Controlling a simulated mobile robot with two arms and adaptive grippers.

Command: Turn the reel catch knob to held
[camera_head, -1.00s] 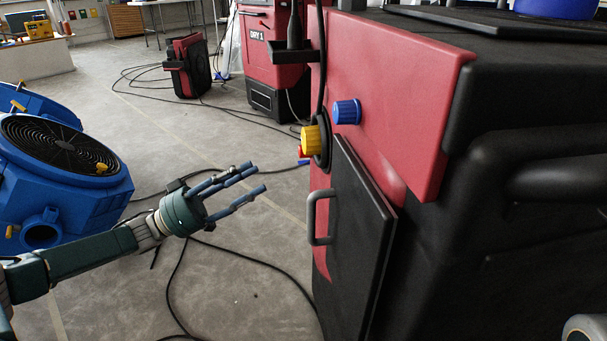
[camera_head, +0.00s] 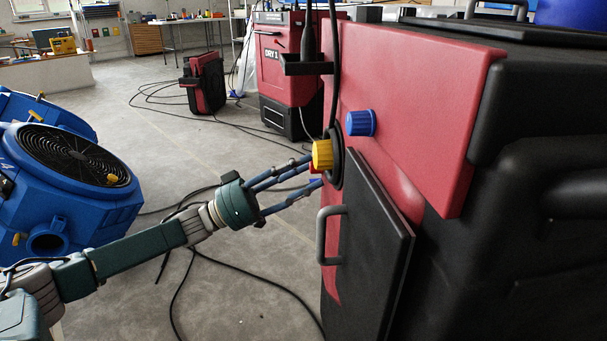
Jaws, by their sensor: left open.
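A yellow knob (camera_head: 322,154) sits on a round black mount at the left edge of a red and black machine (camera_head: 420,105). A blue knob (camera_head: 360,123) sticks out of the red panel, up and to the right of it. No label shows which is the reel catch knob. My left gripper (camera_head: 314,172) is open, its blue fingers reaching up and right to just beside and below the yellow knob. Its fingertips are close to the machine; whether they touch anything cannot be told. My right gripper is not in view.
A black door (camera_head: 375,255) with a grey handle (camera_head: 322,235) is below the knobs. A black cable hangs by the yellow knob. Blue fans (camera_head: 75,190) stand at left. Cables lie on the floor. A red unit marked DRY 1 (camera_head: 285,75) stands behind.

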